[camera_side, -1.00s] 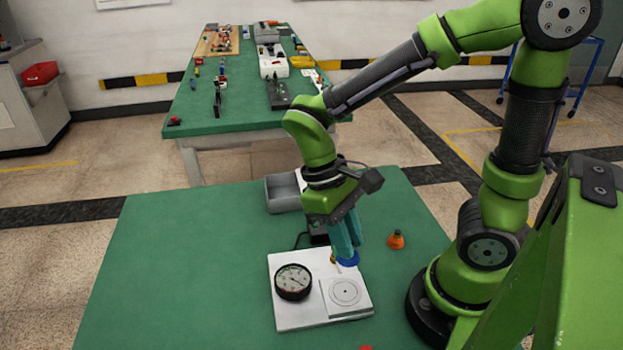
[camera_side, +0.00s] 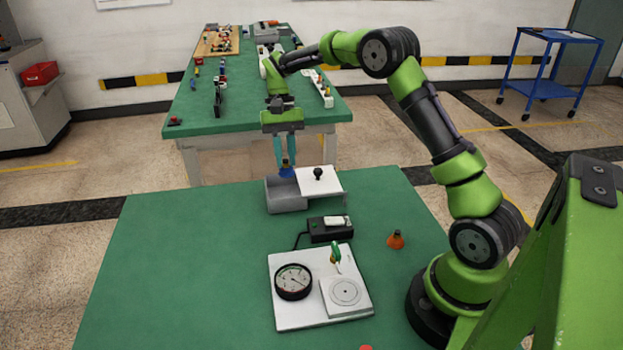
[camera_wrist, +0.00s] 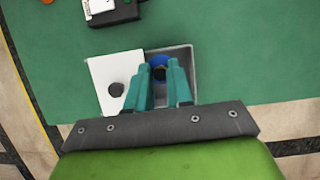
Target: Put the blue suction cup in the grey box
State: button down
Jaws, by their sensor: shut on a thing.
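The blue suction cup (camera_side: 287,171) is between the fingertips of my gripper (camera_side: 285,160), which is shut on it. It hangs over the open part of the grey box (camera_side: 285,200) at the back edge of the green table. In the wrist view the blue cup (camera_wrist: 159,73) shows between my teal fingers (camera_wrist: 165,80), partly hidden by them, over the box's open side. A white lid (camera_side: 320,181) with a black knob covers the right part of the box in the side view. How far the cup is above the box floor I cannot tell.
A black device with a white top (camera_side: 330,229) stands in front of the box. A white plate with a gauge (camera_side: 293,282) lies nearer. An orange cup (camera_side: 396,240) stands to the right. The left of the green table (camera_side: 180,260) is clear.

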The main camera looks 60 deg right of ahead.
jog(key=shift+w, duration=0.2)
notch_tip(320, 180, down, 9)
jog(key=shift+a+f, duration=0.1)
jog(key=shift+f, duration=0.1)
jog(key=c, duration=1.3)
grip_release()
